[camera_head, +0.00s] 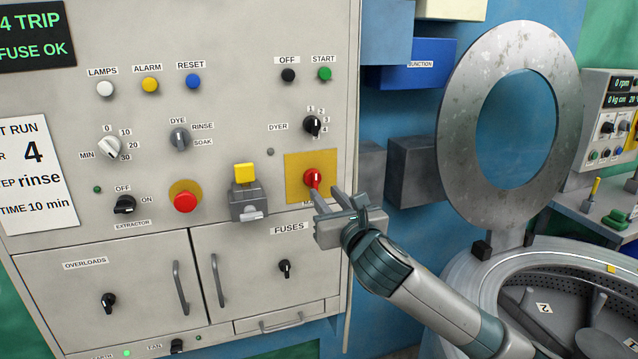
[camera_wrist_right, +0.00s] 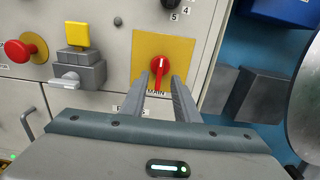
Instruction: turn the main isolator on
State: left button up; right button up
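The main isolator (camera_head: 312,178) is a red rotary handle on a square yellow plate (camera_head: 296,166), low on the right of the grey panel. In the right wrist view the red handle (camera_wrist_right: 158,70) points downward, above a partly hidden label reading MAIN. My right gripper (camera_head: 326,194) is just in front of the plate's lower right part. In the right wrist view its two fingers (camera_wrist_right: 160,82) are apart, one on each side of the handle's lower end. Whether they touch it cannot be told. My left gripper is not in view.
A grey latch box with a yellow block (camera_head: 245,173) and a red mushroom button (camera_head: 185,202) are left of the isolator. The black dyer selector (camera_head: 312,125) is just above it. A drum machine with a round metal door (camera_head: 452,105) stands at the right.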

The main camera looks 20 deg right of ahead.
aim_at(316, 182)
jog(key=w+p, duration=0.1)
jog(key=w, duration=0.4)
jog(key=shift+w+a, duration=0.1)
jog(key=shift+w, duration=0.25)
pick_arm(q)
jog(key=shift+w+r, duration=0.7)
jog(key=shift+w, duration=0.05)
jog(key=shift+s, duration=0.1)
pick_arm(e)
jog(key=shift+c, duration=0.3)
grip_shut()
